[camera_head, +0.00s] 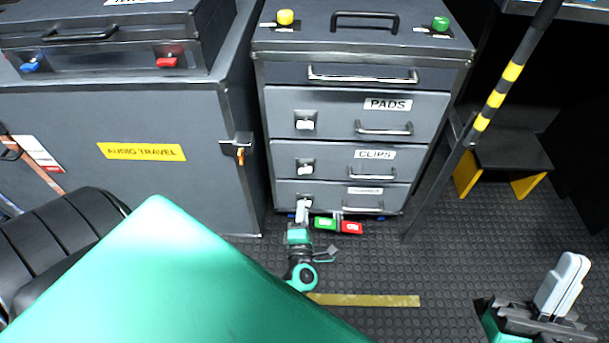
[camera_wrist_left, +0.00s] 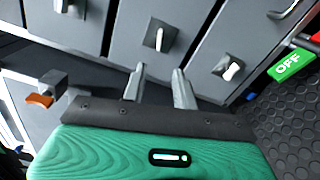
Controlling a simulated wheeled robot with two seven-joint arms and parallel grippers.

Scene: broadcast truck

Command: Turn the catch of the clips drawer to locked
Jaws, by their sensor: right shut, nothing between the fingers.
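The clips drawer (camera_head: 338,158) is the middle of three labelled drawers in the grey cabinet and looks closed. Its catch (camera_head: 306,169) is a small pale lever on a dark square plate at the drawer's left; it also shows in the left wrist view (camera_wrist_left: 159,36). I cannot tell whether it is locked. My left gripper (camera_head: 302,209) is low in front of the bottom drawer. In the left wrist view its fingers (camera_wrist_left: 159,86) are apart and empty, pointing towards the catch without touching it. My right gripper (camera_head: 566,280) is shut and empty at lower right.
The pads catch (camera_head: 305,123) is above and the bottom drawer's catch (camera_wrist_left: 232,70) below. A green and red tag (camera_head: 338,225) is by the cabinet foot. The audio travel case (camera_head: 140,175), with an orange latch (camera_head: 240,154), stands left. A striped pole (camera_head: 498,97) leans right.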

